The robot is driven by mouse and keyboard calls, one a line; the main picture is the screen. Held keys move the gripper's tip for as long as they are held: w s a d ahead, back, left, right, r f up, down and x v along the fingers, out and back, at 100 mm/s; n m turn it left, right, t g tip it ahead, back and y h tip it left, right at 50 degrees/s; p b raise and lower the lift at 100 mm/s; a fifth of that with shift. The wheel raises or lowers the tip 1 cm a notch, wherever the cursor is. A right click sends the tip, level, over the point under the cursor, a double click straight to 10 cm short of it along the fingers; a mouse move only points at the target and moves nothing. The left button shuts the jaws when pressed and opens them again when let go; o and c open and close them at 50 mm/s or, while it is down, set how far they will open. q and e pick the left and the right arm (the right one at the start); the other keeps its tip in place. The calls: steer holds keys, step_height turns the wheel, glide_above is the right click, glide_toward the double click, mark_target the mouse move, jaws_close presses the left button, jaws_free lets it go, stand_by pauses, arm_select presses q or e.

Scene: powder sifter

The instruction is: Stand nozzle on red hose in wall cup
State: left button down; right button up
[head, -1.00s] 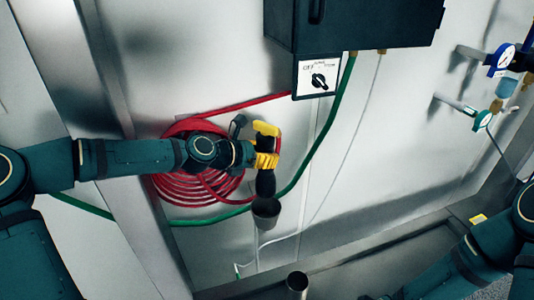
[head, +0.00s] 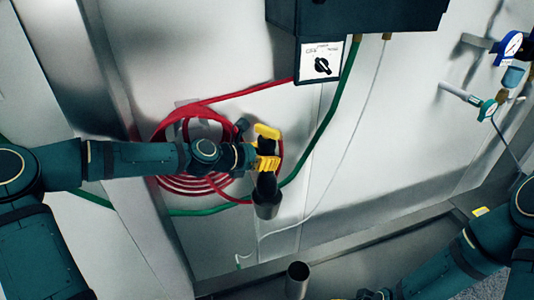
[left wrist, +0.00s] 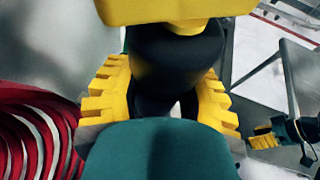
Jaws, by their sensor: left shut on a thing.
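The nozzle (head: 267,183) is black with a yellow lever on top, and hangs upright, end down. My left gripper (head: 264,163) is shut on it. In the left wrist view, the yellow finger pads of my left gripper (left wrist: 160,100) lie on both sides of the black nozzle body (left wrist: 165,55). The red hose (head: 190,185) hangs coiled on the wall behind my left arm. My right gripper (left wrist: 264,137) shows small; its jaw state is unclear.
A dark box (head: 370,18) with a switch panel (head: 320,62) is above right of the nozzle. An open metal cylinder (head: 298,280) stands below. Gauges (head: 510,46) are at far right.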

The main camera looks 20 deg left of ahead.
mark_target(261, 181)
arm_select(q)
steer(key=shift+f+b, duration=1.95)
steer(key=shift+f, duration=1.85)
steer(key=shift+f+b, duration=0.35)
steer(key=shift+f, duration=0.3)
steer(key=shift+c, duration=2.3)
jaws_free()
steer(key=v, duration=1.2)
